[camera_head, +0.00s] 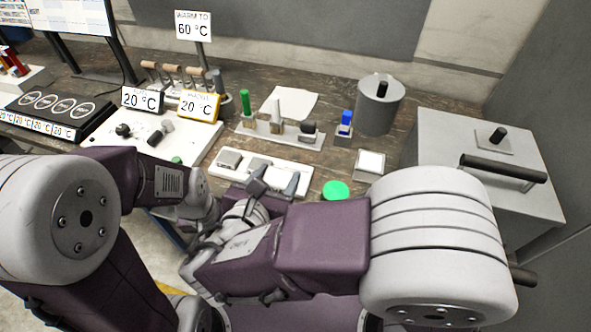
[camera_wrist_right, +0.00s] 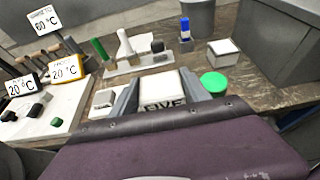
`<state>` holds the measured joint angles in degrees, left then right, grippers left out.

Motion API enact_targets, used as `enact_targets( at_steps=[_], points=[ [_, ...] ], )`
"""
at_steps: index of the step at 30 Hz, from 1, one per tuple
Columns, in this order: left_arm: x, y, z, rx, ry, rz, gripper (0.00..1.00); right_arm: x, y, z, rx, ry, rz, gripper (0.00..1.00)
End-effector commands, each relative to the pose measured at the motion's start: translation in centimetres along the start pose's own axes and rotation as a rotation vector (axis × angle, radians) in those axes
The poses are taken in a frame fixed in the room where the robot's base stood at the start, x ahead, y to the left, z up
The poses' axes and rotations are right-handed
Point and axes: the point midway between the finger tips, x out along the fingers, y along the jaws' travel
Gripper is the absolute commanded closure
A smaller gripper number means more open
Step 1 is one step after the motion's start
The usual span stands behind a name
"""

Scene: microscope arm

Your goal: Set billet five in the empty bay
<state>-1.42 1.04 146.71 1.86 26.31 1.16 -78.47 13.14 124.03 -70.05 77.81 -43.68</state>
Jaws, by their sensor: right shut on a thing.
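Billet five (camera_wrist_right: 162,92) is a pale block with the word FIVE on its near face. In the right wrist view it sits between the two fingers of my right gripper (camera_wrist_right: 167,97), which is shut on it. In the head view the right gripper (camera_head: 275,183) is at the near right part of a long white tray (camera_head: 299,168). The bay under billet five is hidden by the gripper. I cannot tell whether the billet touches the tray. My left gripper (camera_head: 205,208) is low at left, partly hidden by the right arm.
A rack (camera_head: 305,137) with a green-handled tool and stoppers stands behind the tray. A green disc (camera_head: 335,190), a white-topped block (camera_head: 369,163), a grey canister (camera_head: 380,104) and a large lidded box (camera_head: 490,160) are right. A white panel with knobs (camera_head: 185,145) is left.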

Motion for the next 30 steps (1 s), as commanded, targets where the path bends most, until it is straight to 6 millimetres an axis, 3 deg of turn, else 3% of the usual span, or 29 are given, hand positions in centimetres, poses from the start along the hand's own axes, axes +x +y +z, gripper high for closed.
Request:
enact_targets(
  at_steps=[6,12,19,25,30],
  points=[
    [1.3,0.0,0.1,0.000,0.000,0.000,0.64,6.8,-0.1,-1.2,0.000,-0.002,-0.011,1.00],
    [1.8,0.0,0.2,0.000,0.000,0.000,0.64,11.3,0.1,-1.8,0.001,-0.002,-0.006,1.00],
    [1.9,0.0,0.2,0.000,0.000,0.000,0.64,12.4,0.2,-1.9,0.001,-0.002,-0.002,1.00],
    [2.8,-0.1,0.3,0.000,0.000,0.000,0.64,13.7,0.2,-5.0,-0.003,-0.001,-0.003,1.00],
    [2.8,-0.1,0.3,0.000,0.000,0.000,0.64,13.9,0.2,-5.5,0.001,-0.002,-0.001,1.00]
  ],
)
